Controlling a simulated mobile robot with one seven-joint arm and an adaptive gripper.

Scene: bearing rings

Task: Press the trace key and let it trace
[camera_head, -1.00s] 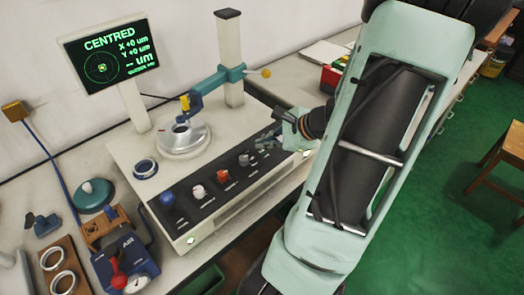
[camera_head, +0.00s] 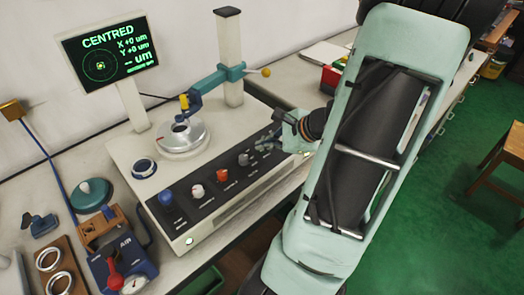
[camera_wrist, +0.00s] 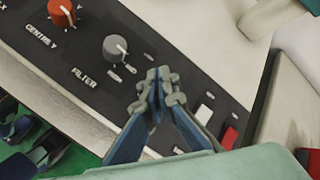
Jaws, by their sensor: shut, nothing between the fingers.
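The machine's dark control panel (camera_head: 215,185) carries a blue, a white, a red and a grey knob in a row. In the wrist view the grey knob (camera_wrist: 116,48) is labelled FILTER, and a white key (camera_wrist: 204,115) and a red key (camera_wrist: 229,137) lie to the right of my fingers. I cannot read which key is the trace key. My gripper (camera_wrist: 158,88) is shut and empty, its tips over the panel between the grey knob and the white key. Contact cannot be told. The screen (camera_head: 108,55) reads CENTRED, X +0 um, Y +0 um, with a blank um value.
A bearing ring (camera_head: 181,127) appears to sit on the round turntable (camera_head: 182,140) under the teal probe arm (camera_head: 212,82). A blue AIR unit (camera_head: 122,265) and a wooden ring holder (camera_head: 75,275) stand at lower left.

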